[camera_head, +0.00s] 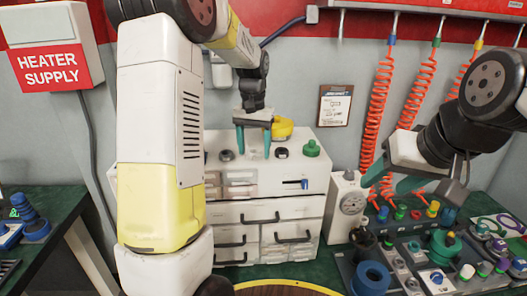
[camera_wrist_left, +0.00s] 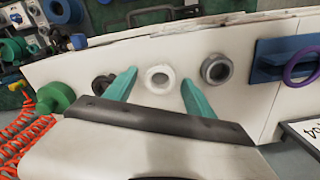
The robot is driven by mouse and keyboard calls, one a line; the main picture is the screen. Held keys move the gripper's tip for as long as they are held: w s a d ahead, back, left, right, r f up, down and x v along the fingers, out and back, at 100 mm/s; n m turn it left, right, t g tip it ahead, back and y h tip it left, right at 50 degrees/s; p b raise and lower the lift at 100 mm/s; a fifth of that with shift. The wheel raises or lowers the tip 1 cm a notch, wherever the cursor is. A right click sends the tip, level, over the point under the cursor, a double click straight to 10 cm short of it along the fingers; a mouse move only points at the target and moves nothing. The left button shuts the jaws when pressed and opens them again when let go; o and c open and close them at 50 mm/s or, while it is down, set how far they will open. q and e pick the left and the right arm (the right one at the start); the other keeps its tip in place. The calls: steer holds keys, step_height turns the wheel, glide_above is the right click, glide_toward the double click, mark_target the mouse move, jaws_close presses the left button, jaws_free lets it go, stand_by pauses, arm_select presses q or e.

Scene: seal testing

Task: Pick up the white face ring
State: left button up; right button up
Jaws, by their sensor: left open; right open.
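The white face ring (camera_wrist_left: 159,79) lies on the pale top of the cabinet in the left wrist view, between the two teal fingers of my left gripper, with a gap on each side. In the head view my left gripper (camera_head: 253,154) is open and points down over the cabinet top. The white ring is hard to make out there against the pale surface. My right gripper (camera_head: 392,178) is open and empty, in the air at the right above the bench with colored parts.
A grey ring (camera_head: 227,155) and a black ring (camera_head: 281,152) flank the left gripper. A green part (camera_head: 311,149) and a yellow part (camera_head: 283,128) are close by. A blue fixture (camera_wrist_left: 285,58) with a purple ring is at the right in the wrist view.

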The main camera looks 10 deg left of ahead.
arm_select(q)
steer(key=shift+c, duration=0.4)
jaws_close()
